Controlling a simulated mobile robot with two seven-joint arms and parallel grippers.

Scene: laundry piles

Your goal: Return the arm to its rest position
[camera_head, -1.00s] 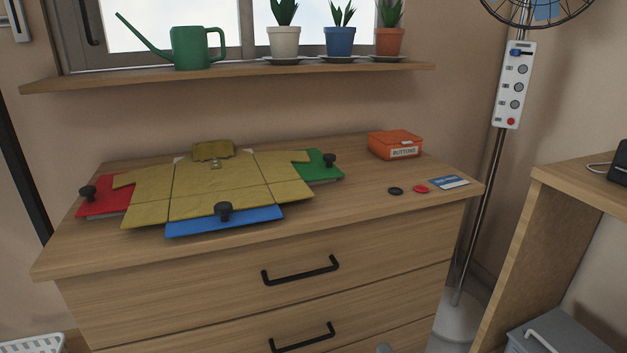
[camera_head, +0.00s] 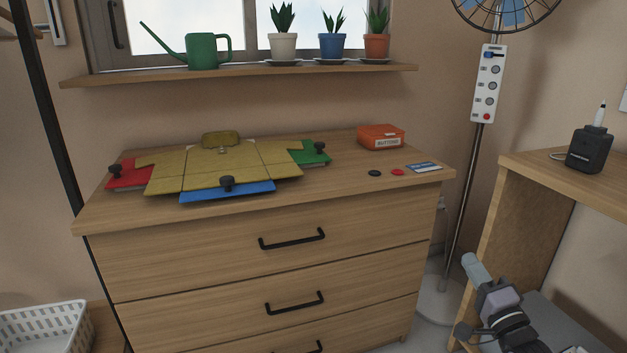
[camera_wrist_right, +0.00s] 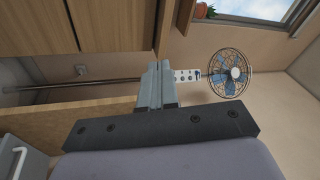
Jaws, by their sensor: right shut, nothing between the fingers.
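My right gripper (camera_head: 469,262) is at the lower right of the head view, raised in front of the gap between the dresser and the wooden desk. It is shut and empty, pointing up and to the left. In the right wrist view its two grey fingers (camera_wrist_right: 158,68) lie together with nothing between them. It appears clear of the dresser (camera_head: 190,250) and the desk (camera_head: 535,172), touching nothing that I can see. My left gripper is not in view.
A mustard shirt (camera_head: 215,165) lies on a folding board with red (camera_head: 128,176), blue (camera_head: 225,192) and green flaps on the dresser. An orange button box (camera_head: 381,138) sits at the right. A fan pole (camera_head: 464,200) stands behind my gripper. A white basket (camera_head: 45,325) is lower left.

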